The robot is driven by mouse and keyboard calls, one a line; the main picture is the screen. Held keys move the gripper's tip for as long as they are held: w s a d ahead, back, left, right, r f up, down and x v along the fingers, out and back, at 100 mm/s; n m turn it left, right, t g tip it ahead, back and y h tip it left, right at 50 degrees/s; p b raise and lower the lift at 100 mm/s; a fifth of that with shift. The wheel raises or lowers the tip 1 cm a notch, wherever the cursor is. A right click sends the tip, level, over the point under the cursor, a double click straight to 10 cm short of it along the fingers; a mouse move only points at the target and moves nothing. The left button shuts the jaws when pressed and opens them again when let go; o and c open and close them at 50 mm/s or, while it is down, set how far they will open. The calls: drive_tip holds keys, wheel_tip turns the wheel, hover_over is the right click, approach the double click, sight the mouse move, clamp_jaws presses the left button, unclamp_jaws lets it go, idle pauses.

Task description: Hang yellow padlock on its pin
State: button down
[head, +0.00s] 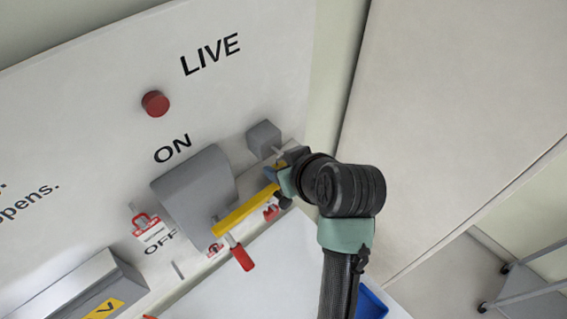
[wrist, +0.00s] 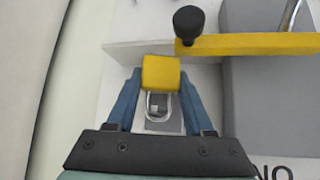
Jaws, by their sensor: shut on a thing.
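The yellow padlock (wrist: 161,73) is between the two blue fingers of my gripper (wrist: 160,88) in the wrist view. My gripper is shut on its body, and the silver shackle points down in that picture, towards the palm. A grey block (wrist: 163,127) shows behind the shackle. In the head view my gripper (head: 279,172) is just below the grey block (head: 263,139), where a short pale pin (head: 279,152) sticks out. The padlock is mostly hidden there by my gripper. I cannot tell whether the shackle is around the pin or only in front of it.
A yellow bar (head: 245,211) with a black knob (wrist: 188,24) lies close beside my gripper, in front of a large grey housing (head: 195,195). A red lock with a tag (head: 149,228) and a red button (head: 155,103) are further left.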

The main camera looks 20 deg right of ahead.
drive_tip(key=shift+c, duration=1)
unclamp_jaws()
drive_tip(key=v, duration=1.3)
drive_tip(key=shift+b, duration=0.35)
